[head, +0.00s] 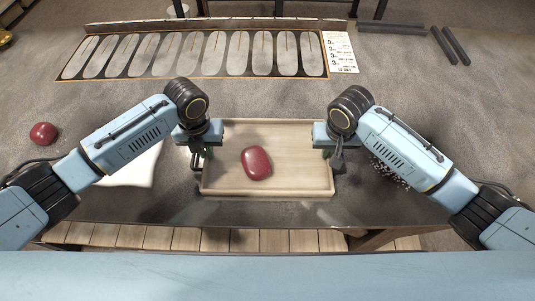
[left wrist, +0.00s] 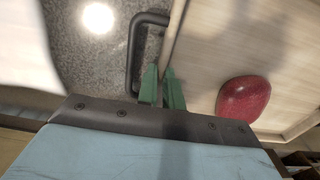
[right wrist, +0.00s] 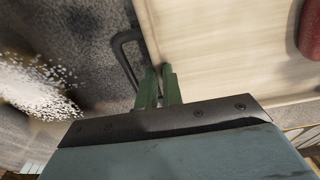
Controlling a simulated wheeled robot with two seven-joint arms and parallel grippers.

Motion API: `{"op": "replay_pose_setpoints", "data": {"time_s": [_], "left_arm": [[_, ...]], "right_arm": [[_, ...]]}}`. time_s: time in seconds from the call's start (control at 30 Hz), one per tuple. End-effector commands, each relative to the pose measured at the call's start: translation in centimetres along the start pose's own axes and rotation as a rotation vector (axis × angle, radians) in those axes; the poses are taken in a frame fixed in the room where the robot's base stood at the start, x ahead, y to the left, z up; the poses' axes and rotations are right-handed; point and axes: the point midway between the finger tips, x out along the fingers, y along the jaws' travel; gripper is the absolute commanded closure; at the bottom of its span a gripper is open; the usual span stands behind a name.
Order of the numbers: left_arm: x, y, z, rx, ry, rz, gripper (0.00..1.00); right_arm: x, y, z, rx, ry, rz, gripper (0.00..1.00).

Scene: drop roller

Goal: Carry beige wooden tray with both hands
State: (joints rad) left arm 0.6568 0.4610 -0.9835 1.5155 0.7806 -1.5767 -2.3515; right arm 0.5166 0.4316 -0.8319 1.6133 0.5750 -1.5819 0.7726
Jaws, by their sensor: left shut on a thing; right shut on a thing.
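The beige wooden tray (head: 300,165) is in the middle of the head view, near the front of the grey table. A dark red rounded object (head: 256,163) lies in it, left of the middle; it also shows in the left wrist view (left wrist: 243,99). My left gripper (head: 200,156) is at the tray's left side, its green fingers (left wrist: 163,88) shut on the tray's wall beside a dark handle (left wrist: 140,50). My right gripper (head: 334,155) is at the right side, its green fingers (right wrist: 159,86) shut on the tray beside the other dark handle (right wrist: 124,50). Whether the tray touches the table is unclear.
Another dark red object (head: 43,133) is at the far left. A white sheet (head: 135,168) lies left of the tray. White bits (right wrist: 35,85) are scattered at the right. A board with pale ovals (head: 195,55) and dark bars (head: 450,45) are behind.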

Motion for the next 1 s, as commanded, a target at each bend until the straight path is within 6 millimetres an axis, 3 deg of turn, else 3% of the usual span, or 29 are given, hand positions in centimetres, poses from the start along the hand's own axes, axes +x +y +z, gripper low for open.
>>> {"op": "replay_pose_setpoints", "data": {"time_s": [0.27,0.8,1.0], "left_arm": [[-0.8,0.0,0.1,0.000,-0.003,-0.001,1.00],[-4.9,0.0,0.1,0.000,-0.002,0.000,1.00],[-5.2,0.0,0.1,-0.001,-0.002,0.000,1.00]], "right_arm": [[-0.8,0.0,-0.2,0.000,0.002,0.000,1.00],[-4.8,0.0,-0.7,0.000,0.002,0.000,1.00],[-5.1,0.0,-0.7,0.000,0.002,0.000,1.00]]}}
